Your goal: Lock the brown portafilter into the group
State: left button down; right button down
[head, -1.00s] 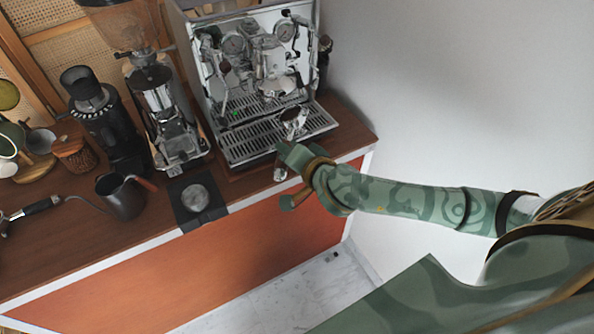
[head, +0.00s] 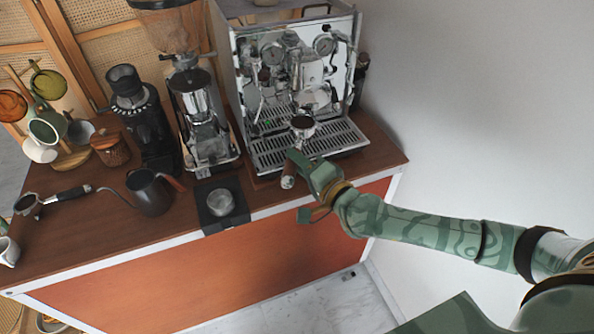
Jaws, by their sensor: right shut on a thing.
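The brown portafilter (head: 303,124) shows its round metal basket with dark contents, held in the air in front of the espresso machine (head: 247,100). It appears over the drip tray (head: 270,155), below and in front of the group (head: 316,98), and apart from it. My right gripper (head: 300,168) is shut on its handle, whose lower end (head: 288,182) shows beside the fingers. The gripper hides part of the handle. My left gripper is out of view.
A grinder (head: 205,130) stands left of the machine. A tamping mat (head: 211,228) with a tamper (head: 220,202), a black kettle (head: 150,193) and a second, black-handled portafilter (head: 55,198) are further left. Open space lies right of the counter.

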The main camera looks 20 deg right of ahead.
aim_at(313, 130)
jog(key=w+d+b, duration=0.1)
jog(key=w, duration=0.1)
jog(key=w+d+b, duration=0.1)
jog(key=w, duration=0.1)
jog(key=w+d+b, duration=0.2)
jog(key=shift+w+d+r, duration=0.15)
jog(key=shift+w+d, duration=0.05)
jog(key=shift+w+d, duration=0.15)
jog(key=shift+w, duration=0.05)
jog(key=shift+r, duration=0.2)
dwell(0.5)
jog(key=shift+r, duration=0.35)
jog(key=shift+r, duration=0.7)
dwell(0.7)
jog(key=shift+s+d+n+g+y, duration=0.25)
jog(key=shift+d+n+g+y, duration=0.15)
jog(key=shift+d+n+y, duration=0.45)
